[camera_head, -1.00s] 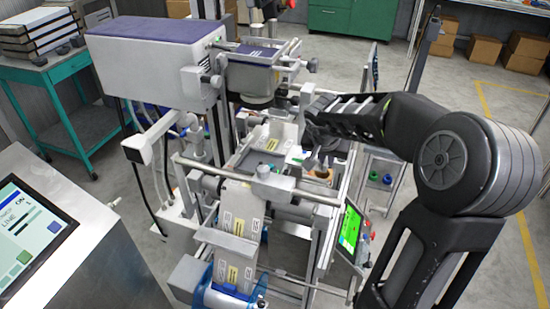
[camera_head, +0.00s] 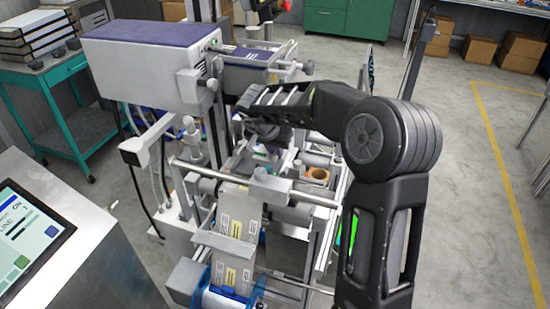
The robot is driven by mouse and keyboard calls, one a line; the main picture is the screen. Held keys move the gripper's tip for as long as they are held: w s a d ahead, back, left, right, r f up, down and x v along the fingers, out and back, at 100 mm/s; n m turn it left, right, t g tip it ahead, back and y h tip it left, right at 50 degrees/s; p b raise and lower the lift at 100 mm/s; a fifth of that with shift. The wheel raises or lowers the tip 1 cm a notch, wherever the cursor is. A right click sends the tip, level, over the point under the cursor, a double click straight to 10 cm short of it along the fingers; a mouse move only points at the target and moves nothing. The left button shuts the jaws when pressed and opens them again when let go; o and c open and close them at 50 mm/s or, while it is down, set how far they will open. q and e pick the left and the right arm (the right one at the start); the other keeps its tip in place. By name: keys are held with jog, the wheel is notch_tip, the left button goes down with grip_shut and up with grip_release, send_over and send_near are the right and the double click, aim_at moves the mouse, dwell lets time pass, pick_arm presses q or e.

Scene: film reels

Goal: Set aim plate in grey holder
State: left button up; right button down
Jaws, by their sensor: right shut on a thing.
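My right arm comes in from the right and reaches over the middle of the labelling machine. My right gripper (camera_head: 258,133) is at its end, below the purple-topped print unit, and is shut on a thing. My own wrist and the machine frame hide most of what it holds, so the aim plate's outline cannot be made out. The grey holder cannot be told apart clearly among the grey machine parts under the gripper. My left gripper is not in view.
A label web (camera_head: 236,250) runs down the machine front below a metal crossbar (camera_head: 270,186). A control panel (camera_head: 28,235) stands at left. A teal cart (camera_head: 85,125) is at back left. Cardboard boxes (camera_head: 480,50) and open floor lie to the right.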

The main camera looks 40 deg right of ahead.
aim_at(275, 162)
notch_tip(275, 162, down, 3)
jog(key=shift+w+f, duration=0.1)
jog(key=shift+f, duration=0.1)
jog(key=shift+f+p, duration=0.4)
jog(key=shift+f, duration=0.15)
jog(key=shift+f, duration=0.1)
jog(key=c, duration=1.5)
grip_release()
